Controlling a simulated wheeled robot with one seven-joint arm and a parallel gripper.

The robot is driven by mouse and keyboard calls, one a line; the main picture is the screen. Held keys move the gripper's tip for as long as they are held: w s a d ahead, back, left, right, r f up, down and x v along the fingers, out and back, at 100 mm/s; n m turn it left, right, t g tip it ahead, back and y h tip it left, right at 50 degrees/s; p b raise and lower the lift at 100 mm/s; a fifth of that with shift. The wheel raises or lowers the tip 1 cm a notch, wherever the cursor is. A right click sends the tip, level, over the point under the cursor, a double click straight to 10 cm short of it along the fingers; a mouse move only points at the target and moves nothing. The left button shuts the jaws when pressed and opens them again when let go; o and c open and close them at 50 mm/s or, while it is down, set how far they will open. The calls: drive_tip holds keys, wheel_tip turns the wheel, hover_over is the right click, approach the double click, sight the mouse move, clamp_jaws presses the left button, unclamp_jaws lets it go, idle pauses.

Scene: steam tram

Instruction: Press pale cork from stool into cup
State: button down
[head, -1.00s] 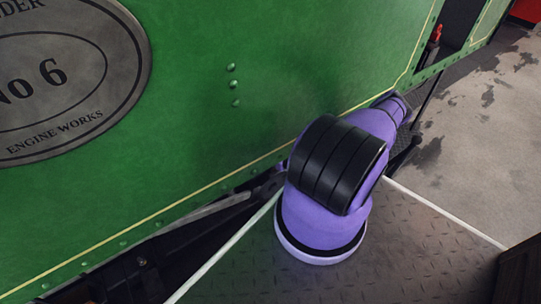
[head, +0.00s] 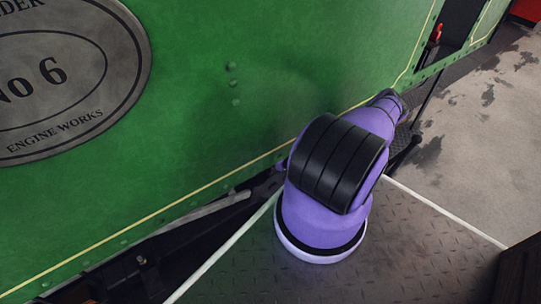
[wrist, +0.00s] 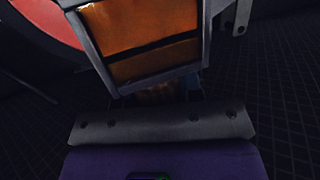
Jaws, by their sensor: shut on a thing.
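My gripper (wrist: 155,99) shows in the wrist view, beyond its grey bolted bar and purple body at the bottom edge. It is shut on a small brownish thing, which I take to be the pale cork (wrist: 158,93). Most of it is hidden and its shape is unclear. In the head view only my purple, black-banded arm shows, and the gripper is hidden behind it. I cannot make out the stool or the cup in either view.
An orange panel in a grey frame (wrist: 140,40) stands close beyond the gripper, with a red disc (wrist: 45,22) at upper left. In the head view the green tram side (head: 200,110) rises beside my arm. A dark box (head: 521,272) stands at lower right.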

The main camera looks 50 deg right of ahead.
drive_tip(key=shift+s+f, duration=0.1)
drive_tip(key=shift+f, duration=0.45)
idle(0.7)
drive_tip(key=c, duration=0.7)
unclamp_jaws()
drive_tip(key=shift+a, duration=0.1)
drive_tip(key=v, duration=1)
drive_tip(key=shift+s+r, duration=0.2)
drive_tip(key=shift+s, duration=0.15)
drive_tip(key=shift+d, duration=0.2)
